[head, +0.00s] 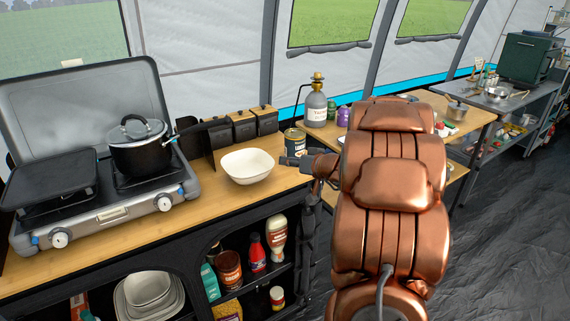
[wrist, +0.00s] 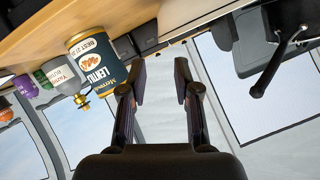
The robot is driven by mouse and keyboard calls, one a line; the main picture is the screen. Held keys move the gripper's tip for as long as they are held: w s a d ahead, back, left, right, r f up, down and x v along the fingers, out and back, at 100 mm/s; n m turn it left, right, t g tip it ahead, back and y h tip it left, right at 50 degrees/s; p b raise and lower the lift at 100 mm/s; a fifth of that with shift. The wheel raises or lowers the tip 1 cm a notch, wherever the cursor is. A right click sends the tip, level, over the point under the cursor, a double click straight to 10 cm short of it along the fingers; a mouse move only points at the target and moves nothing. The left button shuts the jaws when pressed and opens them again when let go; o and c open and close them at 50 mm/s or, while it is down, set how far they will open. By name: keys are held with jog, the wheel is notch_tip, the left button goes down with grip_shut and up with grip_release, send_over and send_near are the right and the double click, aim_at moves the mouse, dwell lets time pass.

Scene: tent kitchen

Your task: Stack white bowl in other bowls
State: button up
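A white bowl (head: 247,167) stands upright on the wooden counter, right of the camping stove, and looks empty. Other white bowls (head: 148,296) sit nested in the dark lower left shelf compartment below the counter, partly cut off by the frame's bottom edge. My gripper (head: 290,162) is just right of the white bowl in the head view, around rim height; whether it touches is unclear. In the wrist view my gripper (wrist: 161,76) has its fingers apart with nothing between them.
The stove (head: 114,213) with a lidded black pot (head: 140,155) fills the counter's left. A lentil can (head: 294,142), also in the wrist view (wrist: 97,62), and black containers (head: 244,127) stand behind the bowl. Bottles (head: 257,253) fill the right shelf compartment. My arm hides part of the right table.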

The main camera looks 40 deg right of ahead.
jog(key=shift+s+r, duration=0.1)
jog(key=shift+s, duration=0.1)
jog(key=a+r+n+g+y, duration=0.1)
jog(key=a+n+g+y, duration=0.3)
jog(key=a, duration=1.2)
jog(key=s+a+g+y, duration=0.2)
jog(key=s+a, duration=0.3)
jog(key=a, duration=0.3)
jog(key=s+a+g+y, duration=0.1)
jog(key=s+a+g, duration=0.1)
jog(key=s+a, duration=0.45)
jog(key=s+a+f+g, duration=0.2)
jog(key=s+a+g, duration=0.2)
jog(key=s+a, duration=0.3)
jog(key=s+d+f+g+h, duration=0.1)
jog(key=s+h, duration=0.4)
jog(key=s, duration=1)
jog(key=f+g, duration=0.1)
jog(key=g, duration=0.1)
jog(key=shift+d+f+n+g, duration=0.2)
jog(key=shift+d+n+g, duration=0.1)
jog(key=shift+g, duration=0.1)
jog(key=shift+o, duration=0.4)
jog(key=s+d+h, duration=0.3)
jog(key=d, duration=0.2)
jog(key=shift+s, duration=0.35)
jog(key=shift+a, duration=0.1)
